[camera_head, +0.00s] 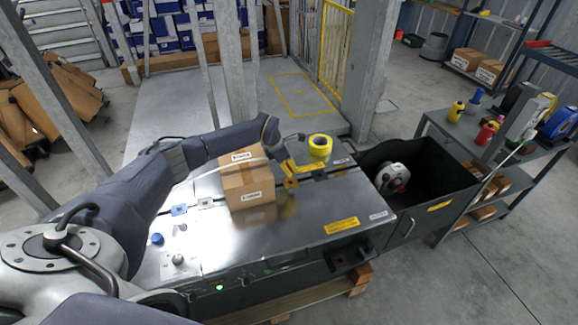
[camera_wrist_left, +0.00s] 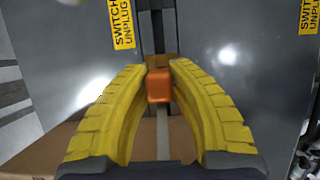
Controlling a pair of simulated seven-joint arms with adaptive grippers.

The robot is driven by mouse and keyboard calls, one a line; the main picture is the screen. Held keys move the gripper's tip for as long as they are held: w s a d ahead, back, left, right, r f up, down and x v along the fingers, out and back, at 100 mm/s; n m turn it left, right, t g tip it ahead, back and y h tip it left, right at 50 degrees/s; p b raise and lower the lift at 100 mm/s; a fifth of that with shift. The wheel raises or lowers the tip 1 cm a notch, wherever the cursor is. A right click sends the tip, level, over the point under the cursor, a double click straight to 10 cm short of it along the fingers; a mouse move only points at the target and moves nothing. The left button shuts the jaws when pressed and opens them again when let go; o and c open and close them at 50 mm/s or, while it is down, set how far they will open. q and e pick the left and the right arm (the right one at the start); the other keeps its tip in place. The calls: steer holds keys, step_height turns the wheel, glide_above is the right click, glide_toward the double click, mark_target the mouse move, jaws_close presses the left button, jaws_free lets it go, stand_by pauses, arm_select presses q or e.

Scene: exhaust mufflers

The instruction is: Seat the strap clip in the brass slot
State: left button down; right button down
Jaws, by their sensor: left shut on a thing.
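My left gripper (camera_head: 289,176) reaches over the steel-topped machine (camera_head: 305,215), just right of the strapped carton (camera_head: 248,188). In the left wrist view its yellow fingers (camera_wrist_left: 158,80) are shut on the strap clip (camera_wrist_left: 159,86), a small orange block. A pale strap (camera_wrist_left: 162,130) runs from the clip back toward the carton (camera_wrist_left: 50,150) at the bottom of that view. Beyond the clip a dark channel (camera_wrist_left: 158,32) crosses the steel top. My right gripper is not in view.
A yellow roll (camera_head: 320,146) stands behind the gripper on the machine. A black bin (camera_head: 430,185) with a grey-and-red tool (camera_head: 392,178) adjoins on the right. The top's front right is mostly clear.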

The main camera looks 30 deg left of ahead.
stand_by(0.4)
arm_select(q)
steer(key=shift+w+r, duration=0.2)
steer(key=shift+w+d+r, duration=1.75)
steer(key=shift+d+r, duration=0.45)
steer(key=shift+r, duration=0.2)
steer(key=s+a+f+n+y, duration=0.1)
steer(key=n, duration=0.3)
steer(key=s+a+f+n+y, duration=0.1)
steer(key=n+y, duration=0.1)
steer(key=n, duration=0.2)
steer(key=s+a+f+n+t+y, duration=0.1)
steer(key=a+n, duration=0.1)
steer(key=n, duration=0.2)
steer(key=shift+s+f+y, duration=0.25)
steer(key=shift+f+y, duration=0.05)
steer(key=shift+f, duration=0.1)
steer(key=shift+s+f+n, duration=0.15)
steer(key=shift+n, duration=0.65)
steer(key=n, duration=0.2)
steer(key=n+g+y, duration=0.1)
steer(key=n, duration=0.1)
steer(key=shift+a+y, duration=0.15)
steer(key=shift+y, duration=0.15)
